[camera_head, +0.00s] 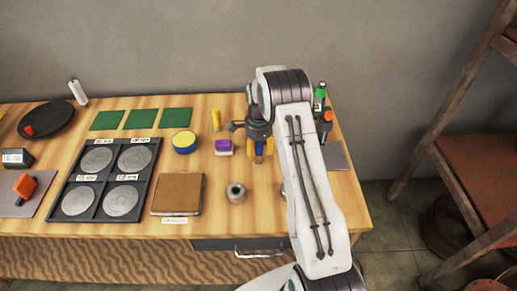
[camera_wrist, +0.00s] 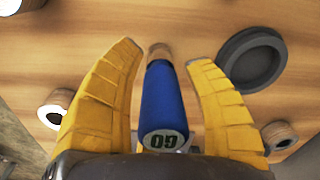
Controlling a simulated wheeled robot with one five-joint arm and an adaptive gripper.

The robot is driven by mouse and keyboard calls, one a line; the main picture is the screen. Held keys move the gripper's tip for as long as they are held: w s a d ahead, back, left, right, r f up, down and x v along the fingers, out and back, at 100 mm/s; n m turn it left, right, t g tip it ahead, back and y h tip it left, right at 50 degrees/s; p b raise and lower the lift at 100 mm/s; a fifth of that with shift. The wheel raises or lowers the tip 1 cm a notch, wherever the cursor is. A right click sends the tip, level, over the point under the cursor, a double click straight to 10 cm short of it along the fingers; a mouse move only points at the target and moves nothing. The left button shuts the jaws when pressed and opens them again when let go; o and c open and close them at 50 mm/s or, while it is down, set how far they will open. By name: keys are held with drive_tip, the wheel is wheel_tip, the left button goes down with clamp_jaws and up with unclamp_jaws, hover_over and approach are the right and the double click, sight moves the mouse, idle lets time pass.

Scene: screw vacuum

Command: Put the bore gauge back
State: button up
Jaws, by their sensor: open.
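A blue cylinder marked "GO" (camera_wrist: 163,108), which looks like the bore gauge, lies between my fingers in the wrist view. Its labelled end faces the camera, and its far end is brownish where it meets the wooden surface. My gripper (camera_wrist: 168,75) is open, with one yellow finger on each side of the blue cylinder and a visible gap on both sides. In the head view my gripper (camera_head: 262,148) is low over the right part of the wooden table (camera_head: 270,210). There the gauge is mostly hidden by my fingers and arm.
A dark grey round dish (camera_wrist: 252,58) is just right of the gauge. A metal ring (camera_head: 236,193), a purple-and-white block (camera_head: 223,147) and a yellow stick (camera_head: 216,119) stand left of my gripper. A green-topped bottle (camera_head: 320,95) and an orange-topped item (camera_head: 326,122) stand right of my arm.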

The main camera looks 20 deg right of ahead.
wheel_tip(320, 180, up, 11)
drive_tip(key=b, duration=0.3)
drive_tip(key=shift+s+f, duration=0.1)
drive_tip(key=shift+f, duration=0.05)
drive_tip(key=shift+s+a+r+b, duration=0.1)
drive_tip(key=shift+r+b, duration=0.35)
drive_tip(key=shift+r, duration=0.25)
drive_tip(key=s+a+r+n+t, duration=0.1)
drive_tip(key=s+a+r+n, duration=0.35)
drive_tip(key=s, duration=0.25)
drive_tip(key=s+a+r+n+t, duration=0.1)
drive_tip(key=s+a+r+n, duration=0.2)
drive_tip(key=s+r+n, duration=0.3)
drive_tip(key=s+a+f+n, duration=0.1)
drive_tip(key=s+n, duration=0.3)
drive_tip(key=s, duration=0.6)
drive_tip(key=s+a+f+n+t, duration=0.1)
drive_tip(key=s+n, duration=0.3)
drive_tip(key=s, duration=0.5)
drive_tip(key=shift+s+a+f+t, duration=0.2)
drive_tip(key=shift+s+a+t, duration=0.15)
drive_tip(key=shift+a, duration=0.55)
